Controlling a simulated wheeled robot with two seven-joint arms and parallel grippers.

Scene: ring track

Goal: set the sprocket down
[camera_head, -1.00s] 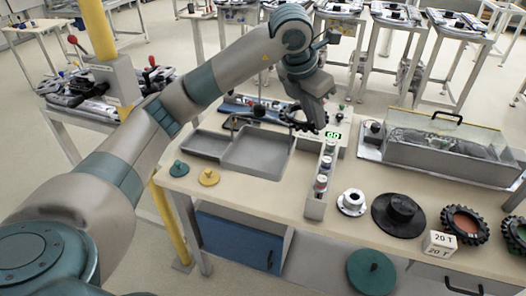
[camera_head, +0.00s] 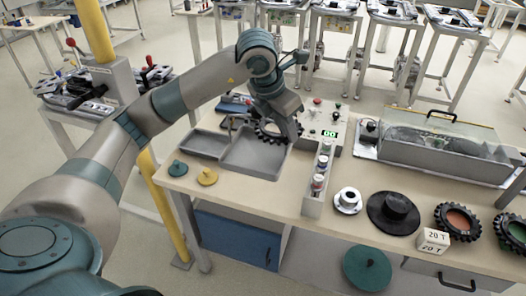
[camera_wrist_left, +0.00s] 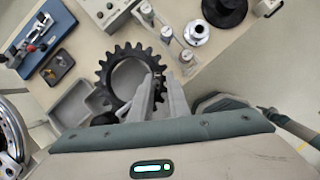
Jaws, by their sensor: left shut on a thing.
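My left gripper (camera_head: 287,132) is shut on a black toothed sprocket (camera_head: 263,134). In the left wrist view the fingers (camera_wrist_left: 160,97) grip one side of the sprocket's ring (camera_wrist_left: 109,82), and its wide hole shows the grey below. The sprocket is over the back of the right compartment of a grey tray (camera_head: 255,163); the tray also shows in the left wrist view (camera_wrist_left: 72,108). I cannot tell whether the sprocket touches the tray. The gripper hides part of its right side. My right gripper is not in view.
A rack of small cylinders (camera_head: 312,200) and a control box with a green display (camera_head: 328,120) stand right of the tray. A white flanged part (camera_head: 347,201), a black hub (camera_head: 393,213) and two toothed wheels (camera_head: 457,221) lie farther right. Teal (camera_head: 178,168) and yellow (camera_head: 207,177) knobbed discs sit front left.

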